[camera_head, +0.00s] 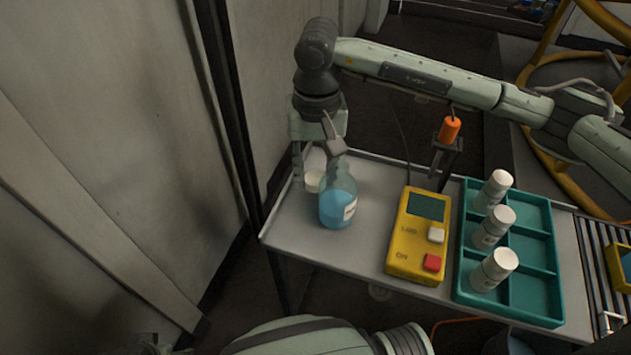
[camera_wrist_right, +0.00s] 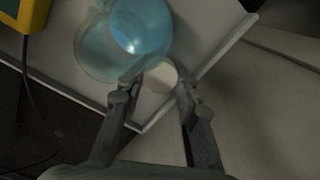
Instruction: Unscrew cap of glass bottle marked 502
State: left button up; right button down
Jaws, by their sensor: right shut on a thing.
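The glass bottle (camera_head: 337,204) with blue liquid stands on the left end of the grey table; it also shows in the right wrist view (camera_wrist_right: 105,45). It has a pale label, too small to read. Its neck is partly hidden behind a finger of my right gripper (camera_head: 318,165). A white cap (camera_head: 313,182) is beside the bottle, on its left, apart from the neck. In the right wrist view the cap (camera_wrist_right: 160,77) is between the fingertips of my right gripper (camera_wrist_right: 160,88), which is shut on it. My left gripper is out of view.
A yellow device (camera_head: 407,254) with a screen and buttons stands right of the bottle. A teal tray (camera_head: 534,290) holds three white bottles. An orange-handled tool (camera_head: 450,130) stands in a holder behind. A wall is close on the left.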

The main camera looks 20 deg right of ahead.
aim_at(315, 177)
notch_tip(315, 177, down, 3)
jog(key=shift+f, duration=0.2)
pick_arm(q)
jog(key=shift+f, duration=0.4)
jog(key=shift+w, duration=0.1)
pick_arm(e)
jog(key=shift+f, duration=0.1)
